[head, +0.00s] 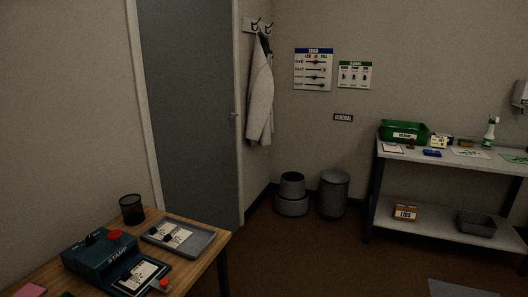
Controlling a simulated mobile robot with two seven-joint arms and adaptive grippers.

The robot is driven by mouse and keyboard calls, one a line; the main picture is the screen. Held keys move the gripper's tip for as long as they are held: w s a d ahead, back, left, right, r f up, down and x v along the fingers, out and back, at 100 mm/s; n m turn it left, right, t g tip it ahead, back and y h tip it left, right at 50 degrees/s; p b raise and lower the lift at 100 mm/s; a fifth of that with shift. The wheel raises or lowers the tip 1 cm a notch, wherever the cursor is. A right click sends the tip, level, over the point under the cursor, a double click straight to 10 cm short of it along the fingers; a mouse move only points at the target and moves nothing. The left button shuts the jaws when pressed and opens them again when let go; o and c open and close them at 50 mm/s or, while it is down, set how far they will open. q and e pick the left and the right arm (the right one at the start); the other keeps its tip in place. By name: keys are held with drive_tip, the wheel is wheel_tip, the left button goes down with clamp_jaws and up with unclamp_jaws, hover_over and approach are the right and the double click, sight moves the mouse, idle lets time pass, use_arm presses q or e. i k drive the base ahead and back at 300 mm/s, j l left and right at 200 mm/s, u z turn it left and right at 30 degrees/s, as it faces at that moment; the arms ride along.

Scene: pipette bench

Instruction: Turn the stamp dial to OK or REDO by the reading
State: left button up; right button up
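The dark teal stamp machine (104,262), marked STAMP, stands on the wooden table (198,274) at the lower left. A dark knob (91,239) sits on its top left, and a red button (115,236) sits to the right of that. A pale card (138,276) lies in its front part, near a small orange-red piece (164,284). The dial's setting and the card's writing are too small to read. A grey tray (202,240) with a paper and a small dark item lies behind and right of the machine. Neither of my grippers is in view.
A black mesh cup (132,209) stands at the table's back edge. A door (188,110) is behind. A bench (450,161) with a green bin (403,131) and spray bottle (490,131) stands at right. Two floor bins (333,193) stand between, with open floor in front.

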sight(90, 240)
drive_tip(key=u, duration=1.25)
